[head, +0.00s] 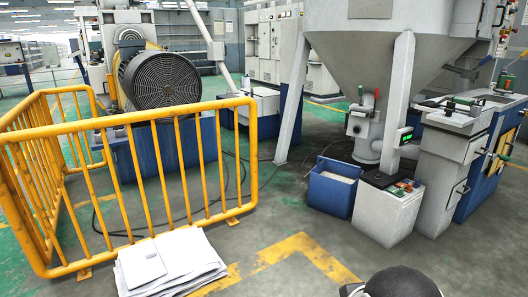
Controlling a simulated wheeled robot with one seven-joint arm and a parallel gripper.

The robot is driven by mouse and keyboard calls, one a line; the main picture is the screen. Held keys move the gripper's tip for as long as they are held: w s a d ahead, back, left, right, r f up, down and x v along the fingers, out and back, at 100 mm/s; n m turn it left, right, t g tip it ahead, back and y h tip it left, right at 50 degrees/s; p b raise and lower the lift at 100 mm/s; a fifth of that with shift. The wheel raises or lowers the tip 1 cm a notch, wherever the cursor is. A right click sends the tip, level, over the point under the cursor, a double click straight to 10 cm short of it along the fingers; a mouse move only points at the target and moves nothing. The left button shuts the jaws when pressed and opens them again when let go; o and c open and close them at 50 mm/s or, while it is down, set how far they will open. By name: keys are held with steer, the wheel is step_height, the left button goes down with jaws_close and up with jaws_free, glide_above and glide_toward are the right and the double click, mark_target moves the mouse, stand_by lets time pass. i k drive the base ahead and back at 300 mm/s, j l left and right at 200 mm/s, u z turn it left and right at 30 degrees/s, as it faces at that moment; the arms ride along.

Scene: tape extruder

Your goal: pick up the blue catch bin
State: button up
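The blue catch bin (329,194) is an open-topped box on the floor, right of the picture's middle. It stands upright beside a white cabinet, under the edge of the large grey hopper. Something pale shows inside its opening. A dark rounded part with a pale edge shows at the bottom edge of the picture and looks like part of my own arm. My gripper's fingers are not in view.
A yellow railing (140,115) stands at left around a large motor (160,80). White sacks (170,262) lie on the floor in front. The white cabinet (385,215) and hopper legs (291,90) stand close to the bin. The floor before the bin is clear, with yellow markings.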

mark_target(333, 184)
steer(key=i+z, duration=0.1)
steer(key=i, duration=0.45)
steer(key=i+j+z, duration=0.1)
steer(key=i, duration=0.4)
steer(key=i+j+z, duration=0.1)
steer(key=i, duration=0.4)
steer(key=i+j+z, duration=0.15)
steer(key=i+z, duration=0.25)
steer(key=i+j+z, duration=0.6)
steer(key=z, duration=0.15)
steer(key=i+j+z, duration=0.45)
steer(key=j, duration=0.2)
steer(key=j+z, duration=0.1)
steer(key=j, duration=0.2)
steer(key=i, duration=0.05)
